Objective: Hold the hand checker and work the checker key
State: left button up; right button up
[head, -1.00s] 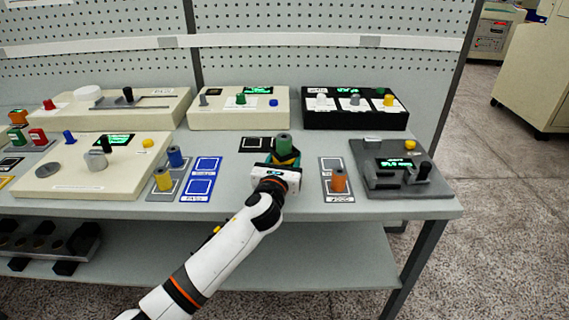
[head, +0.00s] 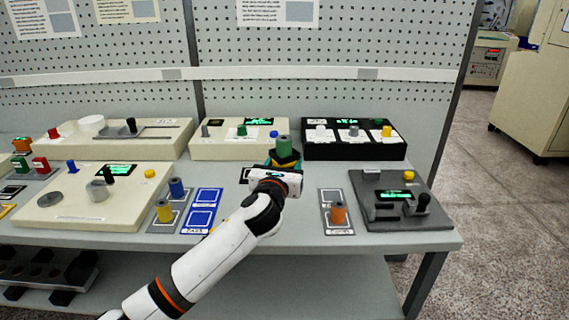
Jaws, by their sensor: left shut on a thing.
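My left gripper (head: 285,162) is shut on a green cylinder (head: 284,146), which stands upright in the jaws above the middle of the bench. The fingers and my wrist hide its lower part. A dark grey unit (head: 378,221) with a lit green display (head: 405,194), a yellow button (head: 408,176) and a black-knobbed lever (head: 423,202) sits at the right end of the bench. I cannot tell which thing is the hand checker or the checker key. My right gripper is not in view.
An orange spindle (head: 338,213) stands on a grey pad between my gripper and the dark grey unit. Blue-framed pads (head: 205,208), a blue spindle (head: 177,187) and a yellow spindle (head: 164,211) are left. A black panel (head: 353,151) and cream panels (head: 222,150) line the back.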

pick_arm(q)
jog(key=shift+f+b, duration=2.2)
jog(key=shift+f, duration=1.95)
jog(key=shift+s+a+f+b, duration=0.1)
jog(key=shift+f+b, duration=0.25)
jog(key=shift+f, duration=0.45)
jog(key=o, duration=1.3)
jog(key=shift+a+f, duration=0.1)
